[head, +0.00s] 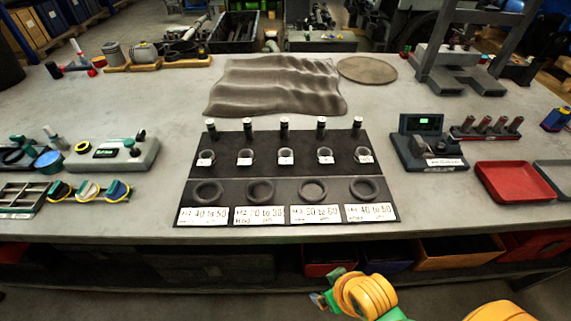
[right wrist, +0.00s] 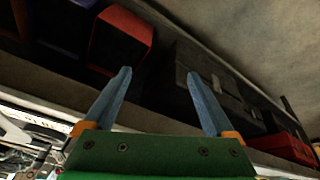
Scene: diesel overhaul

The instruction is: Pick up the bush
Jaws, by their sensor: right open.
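Several small dark rings with white tags, which look like bushes, stand in a row on a black board (head: 280,140); one bush (head: 245,157) is left of the middle one (head: 285,156). I cannot tell which one the task means. Dark pins (head: 284,124) stand behind them. My right gripper (head: 322,292) is low at the front, below the table edge and apart from the board. In the right wrist view its two blue fingers (right wrist: 158,74) are spread with nothing between them. My left gripper is not in view.
A front panel with round recesses (head: 260,191) and size labels lies before the board. A gauge with a green display (head: 430,124) and a red tray (head: 515,181) are right. A wrinkled cloth (head: 275,85) lies behind. Bins (head: 455,250) fill the shelf below. Bare tabletop flanks the board.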

